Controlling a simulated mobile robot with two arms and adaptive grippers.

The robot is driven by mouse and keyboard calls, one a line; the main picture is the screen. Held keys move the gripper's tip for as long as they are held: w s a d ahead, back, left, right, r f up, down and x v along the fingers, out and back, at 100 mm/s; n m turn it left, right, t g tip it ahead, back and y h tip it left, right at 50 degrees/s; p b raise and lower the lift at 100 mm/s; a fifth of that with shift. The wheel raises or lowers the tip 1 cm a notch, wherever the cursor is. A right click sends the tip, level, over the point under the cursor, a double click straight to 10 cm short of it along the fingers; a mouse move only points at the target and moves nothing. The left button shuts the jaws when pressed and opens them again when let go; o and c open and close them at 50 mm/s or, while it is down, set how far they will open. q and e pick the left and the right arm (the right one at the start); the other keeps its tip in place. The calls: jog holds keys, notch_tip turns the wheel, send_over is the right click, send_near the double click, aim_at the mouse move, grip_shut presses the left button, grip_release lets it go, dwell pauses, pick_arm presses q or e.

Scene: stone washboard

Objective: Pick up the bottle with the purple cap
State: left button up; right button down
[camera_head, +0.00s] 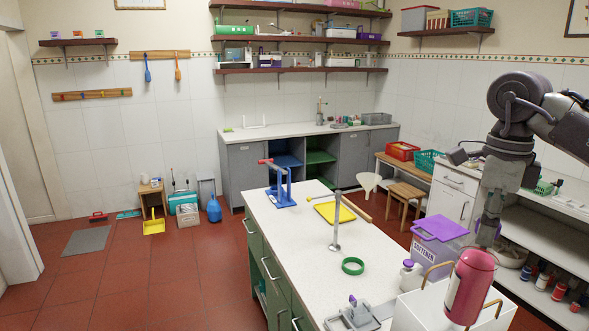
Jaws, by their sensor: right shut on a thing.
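My right gripper (487,232) is at the right, pointing down, and is shut on the top of a pink bottle (468,290). The bottle hangs tilted below the jaws, above a white box with tan handles (412,314). A bit of purple shows at the jaws, but the fingers mostly hide the bottle's top. A smaller white bottle with a purple cap (410,277) stands on the counter, left of the held bottle. My left gripper is out of view.
The white-topped island counter (300,237) holds a tap (336,225), a green ring (352,266), a yellow tray (333,212) and a blue stand (281,190). A purple-lidded container (440,228) stands behind the held bottle. Shelving with several bottles (543,281) is at the right.

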jog(key=shift+w+a+f+n, duration=0.15)
jog(key=shift+a+f+n, duration=0.1)
jog(key=shift+f+n, duration=0.6)
jog(key=s+a+f+n, duration=0.6)
jog(key=f+n, duration=0.4)
jog(key=n, duration=0.2)
jog(key=s+a+f+n, duration=0.55)
jog(key=f+n, duration=0.35)
jog(key=n, duration=0.3)
notch_tip(320, 180, down, 15)
jog(key=b, duration=1.4)
jog(key=shift+w+a+r+b, duration=0.15)
jog(key=shift+w+a+b, duration=0.1)
jog(key=shift+b, duration=0.05)
jog(key=shift+a, duration=0.1)
